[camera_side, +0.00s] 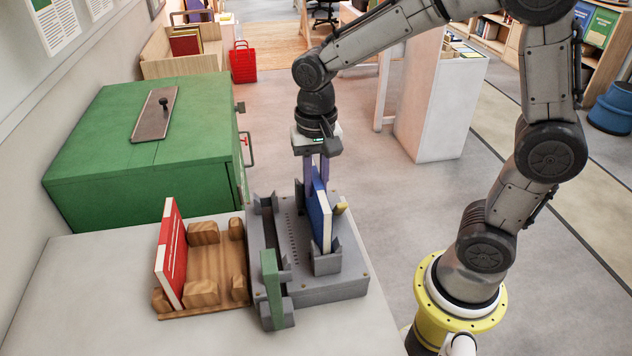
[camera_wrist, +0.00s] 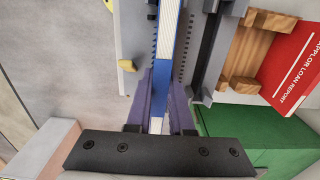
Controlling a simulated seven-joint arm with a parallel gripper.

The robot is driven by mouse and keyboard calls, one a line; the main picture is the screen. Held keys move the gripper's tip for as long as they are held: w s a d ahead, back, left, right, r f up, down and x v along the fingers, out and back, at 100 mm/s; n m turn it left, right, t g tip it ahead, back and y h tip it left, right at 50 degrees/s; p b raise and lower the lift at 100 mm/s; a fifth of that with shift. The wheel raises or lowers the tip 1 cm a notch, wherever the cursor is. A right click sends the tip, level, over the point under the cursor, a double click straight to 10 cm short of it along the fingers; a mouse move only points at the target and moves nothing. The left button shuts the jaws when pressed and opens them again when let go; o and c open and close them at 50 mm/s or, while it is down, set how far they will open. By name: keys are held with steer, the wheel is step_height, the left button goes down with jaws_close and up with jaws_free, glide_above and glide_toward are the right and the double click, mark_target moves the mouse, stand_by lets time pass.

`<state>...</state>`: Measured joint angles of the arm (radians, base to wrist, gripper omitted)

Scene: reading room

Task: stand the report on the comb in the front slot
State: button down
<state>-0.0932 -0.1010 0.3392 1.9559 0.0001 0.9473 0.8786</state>
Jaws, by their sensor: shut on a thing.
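My gripper (camera_side: 315,180) points down with its purple fingers shut on a blue book with white page edges (camera_side: 321,215). The book stands upright over the grey slotted base (camera_side: 352,283), its near end at a grey bracket. Whether its lower edge rests fully there is hidden. In the wrist view the book (camera_wrist: 168,45) runs between the fingers (camera_wrist: 162,88), beside rows of small dark holes in the base.
A yellow knob (camera_side: 341,208) sits at the base's right side. A green cabinet (camera_side: 100,140) stands behind the white table (camera_side: 75,300). The table's left part is clear.

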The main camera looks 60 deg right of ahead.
steer(key=shift+f, duration=0.15)
stand_by(0.3)
steer(key=c, duration=0.7)
jaws_free()
steer(key=shift+r, duration=4.5)
